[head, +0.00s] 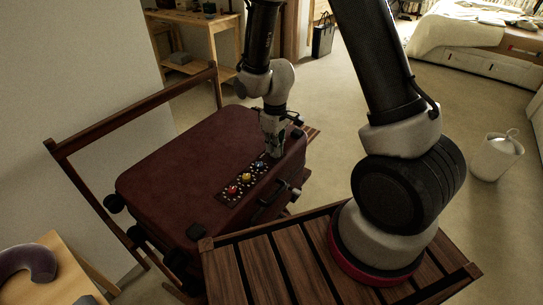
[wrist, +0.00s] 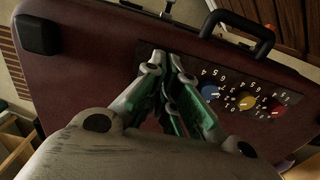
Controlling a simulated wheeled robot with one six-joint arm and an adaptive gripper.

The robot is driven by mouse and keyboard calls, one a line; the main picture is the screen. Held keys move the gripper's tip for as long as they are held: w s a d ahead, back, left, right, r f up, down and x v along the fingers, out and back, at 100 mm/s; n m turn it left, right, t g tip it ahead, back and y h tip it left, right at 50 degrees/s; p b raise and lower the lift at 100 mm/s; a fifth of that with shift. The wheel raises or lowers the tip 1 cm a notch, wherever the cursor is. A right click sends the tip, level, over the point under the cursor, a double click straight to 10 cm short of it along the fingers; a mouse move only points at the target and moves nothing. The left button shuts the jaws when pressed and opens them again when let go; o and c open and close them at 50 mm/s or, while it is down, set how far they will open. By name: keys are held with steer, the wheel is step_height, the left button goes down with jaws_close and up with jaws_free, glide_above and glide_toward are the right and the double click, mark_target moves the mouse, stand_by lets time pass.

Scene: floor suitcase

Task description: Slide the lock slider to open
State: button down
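A dark red suitcase (head: 185,150) lies flat, with a dark lock panel (head: 222,199) on its top near the handle. The panel carries a red dial (head: 232,189), a yellow dial (head: 246,177) and a blue dial (head: 259,164); they also show in the wrist view as blue (wrist: 210,92), yellow (wrist: 247,103) and red (wrist: 277,109). My gripper (head: 272,153) points down at the panel's end beside the blue dial. In the wrist view its fingertips (wrist: 167,59) are close together. I cannot make out the lock slider; the fingers may hide it.
The suitcase handle (head: 271,194) stands out along the near right side, close to my gripper. A slatted wooden surface (head: 262,274) lies in front. A wooden rail (head: 130,112) runs behind the suitcase. Open floor (head: 330,115) lies beyond on the right.

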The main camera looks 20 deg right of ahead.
steer(key=shift+w+d, duration=0.35)
steer(key=shift+d, duration=0.2)
steer(key=shift+w, duration=0.1)
steer(key=shift+d+r, duration=0.1)
steer(key=shift+r, duration=2.9)
